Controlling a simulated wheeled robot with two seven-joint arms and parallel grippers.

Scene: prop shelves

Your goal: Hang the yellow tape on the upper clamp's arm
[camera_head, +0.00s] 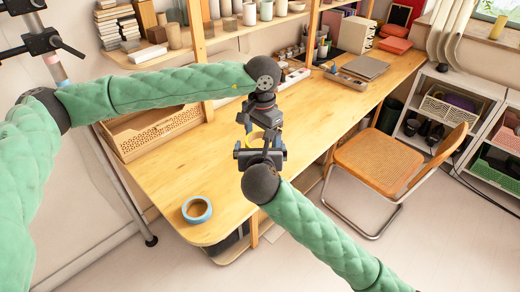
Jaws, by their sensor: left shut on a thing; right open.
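The yellow tape (256,134) is a small ring, partly hidden between my two grippers over the desk. My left gripper (259,122) points down and is shut on it. My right gripper (266,142) comes up from below, open, close to the tape; I cannot tell whether it touches it. At the upper left stands a slanted metal stand. One black clamp (22,5) is at the top picture edge, and another black clamp (40,42) is below it, with a thin arm reaching right. My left arm passes in front of the stand's pole.
A blue tape roll (197,210) lies on the wooden desk (180,175) near its front end. A perforated wooden box (155,132) and a shelf (190,42) of books and jars stand at the back. A cane chair (385,158) is at the right.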

